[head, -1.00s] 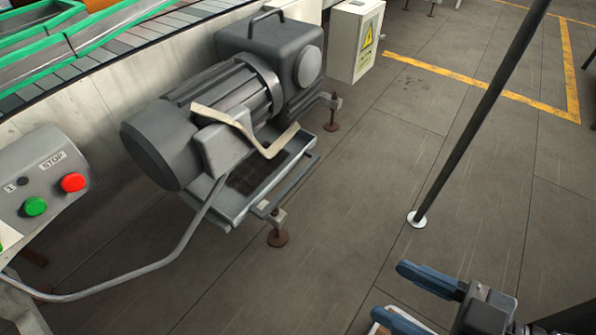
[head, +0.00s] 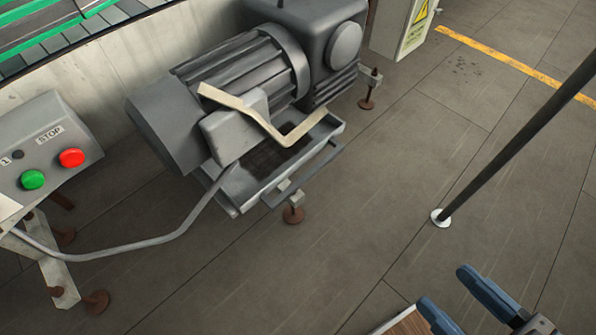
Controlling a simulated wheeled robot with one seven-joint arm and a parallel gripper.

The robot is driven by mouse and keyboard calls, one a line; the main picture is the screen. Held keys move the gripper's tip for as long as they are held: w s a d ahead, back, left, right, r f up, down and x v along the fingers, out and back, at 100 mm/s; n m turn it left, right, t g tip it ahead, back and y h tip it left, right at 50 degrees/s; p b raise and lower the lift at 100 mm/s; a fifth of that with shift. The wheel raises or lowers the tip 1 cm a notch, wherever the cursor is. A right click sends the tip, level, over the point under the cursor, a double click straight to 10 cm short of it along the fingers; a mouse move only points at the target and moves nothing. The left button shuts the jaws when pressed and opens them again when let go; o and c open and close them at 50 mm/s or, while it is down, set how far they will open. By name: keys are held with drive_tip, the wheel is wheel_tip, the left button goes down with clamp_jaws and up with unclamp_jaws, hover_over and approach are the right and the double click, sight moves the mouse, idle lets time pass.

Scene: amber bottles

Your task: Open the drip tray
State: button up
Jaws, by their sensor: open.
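The drip tray (head: 232,192) is a shallow grey metal tray with a dark stain inside, under the grey motor (head: 240,75) in the head view. A thin grey bar handle (head: 303,177) runs along its front side. A bent cream-coloured strip (head: 262,122) passes over the tray and hides part of it. How far the tray sits out from under the motor is hard to tell. My gripper (head: 462,300) is at the bottom right with its two blue fingers apart. It is open, with no object visible between the fingers, and well away from the tray handle.
A control box (head: 45,150) with green and red buttons stands at the left, its grey cable (head: 150,245) running to the motor. Rusty feet (head: 293,215) stand near the tray. A dark slanted pole (head: 510,150) rises at the right. Floor between the tray and gripper is clear.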

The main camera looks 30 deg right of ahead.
drive_tip(key=shift+w+f, duration=0.1)
drive_tip(key=shift+f, duration=0.1)
drive_tip(key=shift+c, duration=0.7)
drive_tip(key=w+f+m, duration=0.1)
drive_tip(key=f, duration=0.2)
drive_tip(key=w+d+f+m+b, duration=0.1)
drive_tip(key=w+f+m, duration=0.1)
drive_tip(key=f, duration=0.2)
drive_tip(key=w+d+f+m+g+b, duration=0.1)
drive_tip(key=w+f+m, duration=0.1)
drive_tip(key=f, duration=0.2)
drive_tip(key=shift+w+d+f+h, duration=0.2)
drive_tip(key=shift+h, duration=0.2)
drive_tip(key=shift+c, duration=1.2)
drive_tip(key=m+t+y+b, duration=0.1)
drive_tip(key=m+y+b, duration=0.3)
drive_tip(key=m, duration=0.6)
approach(310, 173)
drive_tip(key=w+f, duration=0.2)
drive_tip(key=w, duration=0.1)
drive_tip(key=shift+y, duration=0.4)
drive_tip(key=shift+p+x, duration=0.6)
drive_tip(key=shift+x, duration=2.95)
drive_tip(key=shift+a+r, duration=0.1)
drive_tip(key=shift+r, duration=0.05)
clamp_jaws()
